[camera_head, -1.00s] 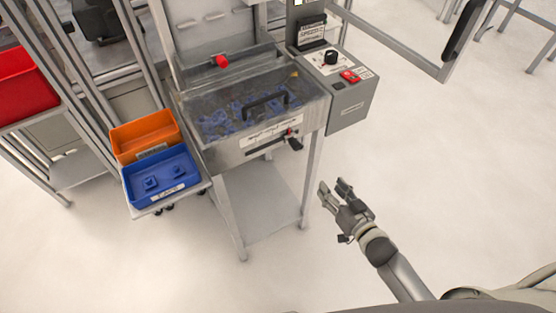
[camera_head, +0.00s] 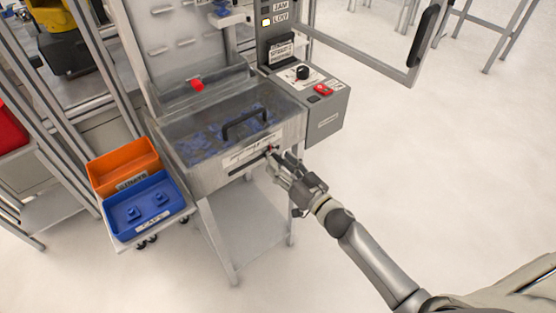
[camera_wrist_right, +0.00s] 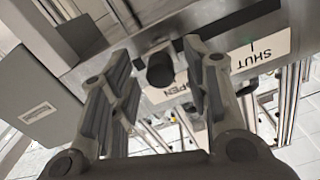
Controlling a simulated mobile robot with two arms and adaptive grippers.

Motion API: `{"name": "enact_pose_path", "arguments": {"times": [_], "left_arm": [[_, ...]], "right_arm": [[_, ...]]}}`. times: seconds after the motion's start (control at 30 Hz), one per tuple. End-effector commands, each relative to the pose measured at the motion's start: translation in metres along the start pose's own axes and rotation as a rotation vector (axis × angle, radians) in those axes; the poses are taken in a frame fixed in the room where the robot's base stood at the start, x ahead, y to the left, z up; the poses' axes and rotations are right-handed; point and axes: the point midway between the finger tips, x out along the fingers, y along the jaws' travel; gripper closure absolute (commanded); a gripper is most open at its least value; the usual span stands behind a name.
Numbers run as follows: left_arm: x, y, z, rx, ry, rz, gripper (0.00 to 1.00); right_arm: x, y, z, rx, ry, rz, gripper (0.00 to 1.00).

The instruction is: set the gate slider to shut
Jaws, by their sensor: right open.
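The gate slider is a black knob (camera_wrist_right: 160,70) on the front of the clear-lidded bin (camera_head: 190,178). In the right wrist view it stands between the two fingers of my right gripper (camera_wrist_right: 163,85), with gaps on both sides. A white label (camera_wrist_right: 262,50) there reads SHUT towards the right and OPEN beside the knob, so the knob is at the OPEN end. In the head view my right gripper (camera_head: 281,163) is open at the right end of the dark slot (camera_head: 246,168) and largely hides the knob. My left gripper is not in view.
A control box (camera_head: 318,105) with a dial and red switch stands right of the bin. Orange (camera_head: 110,165) and blue (camera_head: 170,190) trays sit to the left. A black lid handle (camera_head: 245,122) rises above the slot. The floor at right is clear.

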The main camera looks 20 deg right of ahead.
Motion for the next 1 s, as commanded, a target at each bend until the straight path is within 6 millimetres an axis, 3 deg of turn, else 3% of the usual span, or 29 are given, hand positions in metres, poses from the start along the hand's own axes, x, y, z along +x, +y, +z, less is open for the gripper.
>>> {"name": "enact_pose_path", "arguments": {"times": [0.2, 0.53, 0.87, 1.0], "left_arm": [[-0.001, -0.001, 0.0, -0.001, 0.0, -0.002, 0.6], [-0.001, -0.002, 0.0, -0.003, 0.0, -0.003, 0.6], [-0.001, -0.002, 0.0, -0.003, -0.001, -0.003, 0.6], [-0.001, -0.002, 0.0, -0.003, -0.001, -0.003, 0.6]], "right_arm": [[0.018, 0.0, 0.0, 0.0, 0.0, 0.001, 0.56], [0.02, 0.0, 0.0, 0.0, -0.001, 0.0, 0.56], [0.02, 0.0, 0.0, 0.0, 0.0, 0.0, 0.99], [0.02, 0.0, 0.0, 0.0, 0.001, 0.0, 1.0]]}}
